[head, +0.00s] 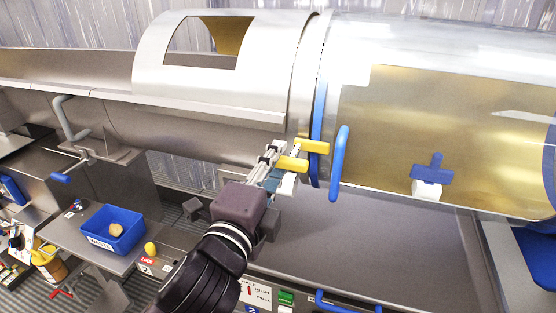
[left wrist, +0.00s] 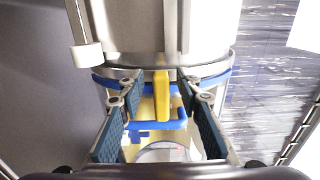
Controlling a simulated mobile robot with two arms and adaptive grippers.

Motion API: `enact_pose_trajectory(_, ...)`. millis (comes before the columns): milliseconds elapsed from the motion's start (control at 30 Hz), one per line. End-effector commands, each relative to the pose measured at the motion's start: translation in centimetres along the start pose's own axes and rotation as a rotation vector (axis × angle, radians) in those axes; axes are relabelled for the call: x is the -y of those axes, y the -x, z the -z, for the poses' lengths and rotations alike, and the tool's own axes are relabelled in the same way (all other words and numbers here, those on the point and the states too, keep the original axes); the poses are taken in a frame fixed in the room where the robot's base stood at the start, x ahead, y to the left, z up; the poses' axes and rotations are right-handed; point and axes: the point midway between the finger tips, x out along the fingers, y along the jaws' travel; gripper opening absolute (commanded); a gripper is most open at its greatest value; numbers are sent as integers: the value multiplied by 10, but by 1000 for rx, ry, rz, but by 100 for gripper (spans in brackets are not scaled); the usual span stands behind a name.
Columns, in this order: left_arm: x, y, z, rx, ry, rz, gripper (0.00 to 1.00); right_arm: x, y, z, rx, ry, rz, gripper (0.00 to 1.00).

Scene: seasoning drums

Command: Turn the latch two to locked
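Two yellow latch handles show at the drum's seam in the head view, an upper one (head: 313,146) and a lower one (head: 292,163); no label shows which is latch two. In the left wrist view a yellow handle (left wrist: 161,96) points toward the camera, between the two fingers. My left gripper (head: 275,168) is at the lower handle, below the steel drum cover. Its fingers are open, one on each side of the yellow handle, with visible gaps in the left wrist view (left wrist: 160,90). My right gripper is not in view.
A blue bar handle (head: 339,163) is just right of the latches. The large drum (head: 440,110) fills the right side, with a blue T-shaped knob (head: 433,168). A hand crank (head: 70,135) is at left. A blue bin (head: 112,229) and yellow knob (head: 150,248) stand below.

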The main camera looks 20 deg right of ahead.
Motion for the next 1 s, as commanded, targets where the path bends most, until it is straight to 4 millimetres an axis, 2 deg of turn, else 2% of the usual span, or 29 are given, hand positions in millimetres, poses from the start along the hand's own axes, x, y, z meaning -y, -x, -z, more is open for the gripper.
enact_pose_trajectory(200, -1, 35, 0, -1, 1, 0, 32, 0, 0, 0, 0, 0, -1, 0)
enact_pose_trajectory(400, -1, 57, 0, -1, 1, -2, 32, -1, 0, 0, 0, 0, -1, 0)
enact_pose_trajectory(833, -2, 62, -2, 3, 8, -5, 32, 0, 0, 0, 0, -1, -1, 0)
enact_pose_trajectory(933, -14, 63, -11, 27, 70, -36, 32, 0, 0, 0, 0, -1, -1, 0)
enact_pose_trajectory(1000, -32, 65, -26, 65, 162, -81, 32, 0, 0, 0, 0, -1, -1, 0)
